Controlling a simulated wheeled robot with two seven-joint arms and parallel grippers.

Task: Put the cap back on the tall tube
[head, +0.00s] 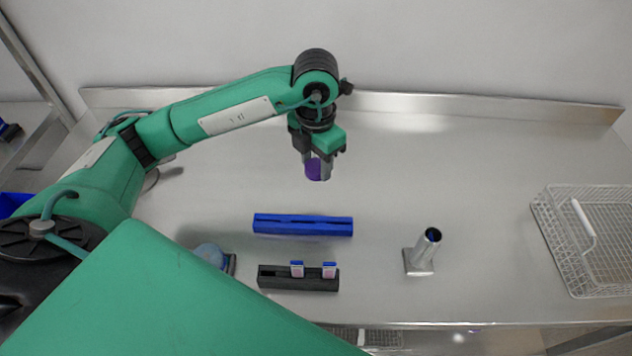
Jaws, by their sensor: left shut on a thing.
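My left gripper (318,168) points down above the back middle of the steel table. It is shut on a purple cap (313,169), which shows between its fingers; the fingers hide part of it. A silver, upright tube (424,249) stands on a small square base at the right front, with its dark, bluish open top facing up. It looks like the tall tube. The gripper and cap are apart from it, to its left and farther back. My right gripper is not in view.
A long blue rack (302,225) lies between the gripper and a black holder (278,279) with two small blue-topped pieces. A white wire basket (590,240) stands at the right. A rounded grey-blue object (210,254) is partly hidden at the left front. The table's back right is clear.

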